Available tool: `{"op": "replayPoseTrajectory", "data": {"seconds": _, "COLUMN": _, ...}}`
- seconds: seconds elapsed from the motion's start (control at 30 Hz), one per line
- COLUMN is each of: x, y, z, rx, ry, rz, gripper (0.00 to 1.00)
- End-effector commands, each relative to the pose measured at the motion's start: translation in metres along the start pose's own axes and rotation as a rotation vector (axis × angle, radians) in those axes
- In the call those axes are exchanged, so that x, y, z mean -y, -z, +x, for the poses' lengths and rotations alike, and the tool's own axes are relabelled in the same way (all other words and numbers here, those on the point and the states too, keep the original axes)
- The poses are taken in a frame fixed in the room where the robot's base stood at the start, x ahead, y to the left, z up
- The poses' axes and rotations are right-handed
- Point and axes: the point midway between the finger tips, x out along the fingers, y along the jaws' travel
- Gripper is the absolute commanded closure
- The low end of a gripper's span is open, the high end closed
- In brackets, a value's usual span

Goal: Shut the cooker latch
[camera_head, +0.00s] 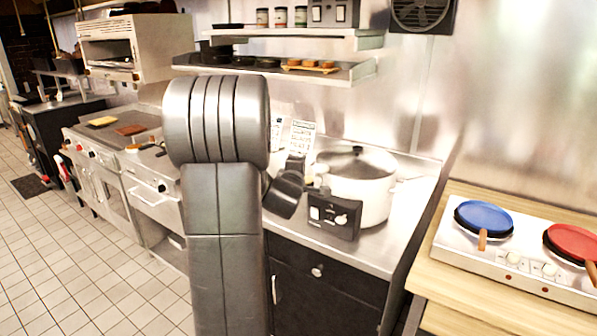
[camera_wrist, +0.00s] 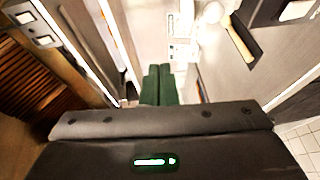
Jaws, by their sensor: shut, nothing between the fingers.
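The cooker (camera_head: 372,192) is a round white pot with a dark lid (camera_head: 352,162) and a black control panel (camera_head: 333,217) at its front. It stands on the steel counter right of my arm in the head view. A small pale fitting at the lid's left front edge may be the latch; its state is too small to tell. My gripper's dark green fingers (camera_wrist: 157,85) are together and empty in the wrist view. In the head view my arm hides much of the gripper, which is just left of the cooker. I cannot tell whether it touches the cooker.
A white hotplate (camera_head: 515,262) with a blue pan (camera_head: 484,218) and a red pan (camera_head: 572,243) is on the wooden table at right. A shelf (camera_head: 275,72) hangs above the counter. A griddle (camera_head: 115,130) stands at left. Tiled floor is clear at lower left.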

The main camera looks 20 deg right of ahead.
Motion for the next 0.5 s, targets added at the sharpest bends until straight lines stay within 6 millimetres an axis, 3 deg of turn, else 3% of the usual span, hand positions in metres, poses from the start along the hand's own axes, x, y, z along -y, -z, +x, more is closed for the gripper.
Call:
{"op": "replayPoseTrajectory", "data": {"seconds": 0.2, "x": -0.018, "y": -0.001, "z": -0.030, "rx": -0.002, "ry": -0.002, "rz": 0.002, "gripper": 1.00}}
{"op": "replayPoseTrajectory", "data": {"seconds": 0.5, "x": -0.029, "y": -0.003, "z": -0.050, "rx": -0.001, "ry": 0.000, "rz": 0.001, "gripper": 1.00}}
